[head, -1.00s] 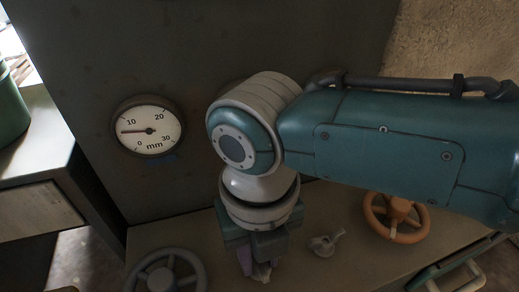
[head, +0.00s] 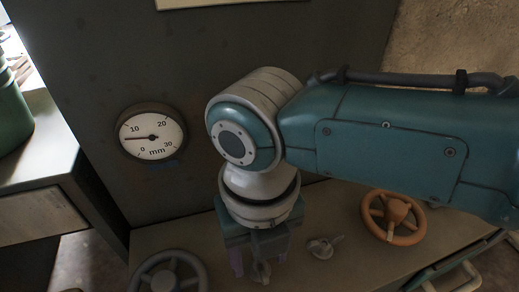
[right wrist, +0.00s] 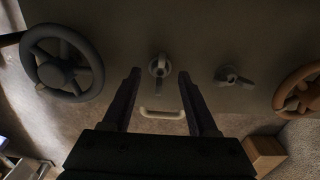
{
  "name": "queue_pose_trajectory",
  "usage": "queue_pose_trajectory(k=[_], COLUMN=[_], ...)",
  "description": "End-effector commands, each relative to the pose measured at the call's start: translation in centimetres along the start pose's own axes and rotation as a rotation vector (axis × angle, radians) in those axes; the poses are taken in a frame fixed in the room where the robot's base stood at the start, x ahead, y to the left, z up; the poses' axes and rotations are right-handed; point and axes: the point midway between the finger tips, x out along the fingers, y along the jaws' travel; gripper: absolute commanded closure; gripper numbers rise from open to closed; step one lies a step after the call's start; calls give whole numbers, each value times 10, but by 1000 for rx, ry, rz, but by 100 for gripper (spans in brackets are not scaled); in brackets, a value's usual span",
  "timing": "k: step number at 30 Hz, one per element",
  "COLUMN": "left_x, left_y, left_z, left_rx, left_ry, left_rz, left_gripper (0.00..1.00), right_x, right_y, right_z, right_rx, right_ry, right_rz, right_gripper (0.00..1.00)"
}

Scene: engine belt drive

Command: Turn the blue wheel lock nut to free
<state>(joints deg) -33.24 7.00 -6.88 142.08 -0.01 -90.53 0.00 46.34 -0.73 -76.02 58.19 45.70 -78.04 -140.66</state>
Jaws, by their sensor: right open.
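The dark grey-blue wheel (head: 168,275) is at the bottom left of the head view and at the upper left in the right wrist view (right wrist: 62,63). Its lock nut, a small grey nut with a lever (head: 261,272), is right of it, partly hidden below my right gripper. My right gripper (head: 260,266) points down with its fingers spread. My left gripper is not in view.
A second lever nut (head: 322,247) and an orange wheel (head: 393,215) are to the right on the same bench top (head: 340,212). A dial gauge in mm (head: 151,133) is on the upright panel behind. A pale handle (right wrist: 162,114) is at the bench front.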

Motion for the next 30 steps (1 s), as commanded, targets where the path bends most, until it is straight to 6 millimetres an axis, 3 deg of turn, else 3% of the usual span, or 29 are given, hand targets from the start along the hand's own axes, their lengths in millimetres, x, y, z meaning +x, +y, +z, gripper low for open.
queue_pose_trajectory(k=[1, 6, 12, 30], left_x=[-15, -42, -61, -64], left_y=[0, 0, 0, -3], left_z=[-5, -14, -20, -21], left_rx=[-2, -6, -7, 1], left_ry=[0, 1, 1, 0], left_rz=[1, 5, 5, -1], left_gripper=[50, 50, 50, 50], right_x=[-18, -54, -81, -87], right_y=[0, 0, 0, 0], right_z=[1, 1, 0, 0], right_rx=[0, 0, -1, 3], right_ry=[-2, -2, -1, 0], right_rz=[1, 0, 0, 2], right_gripper=[41, 41, 41, 41])
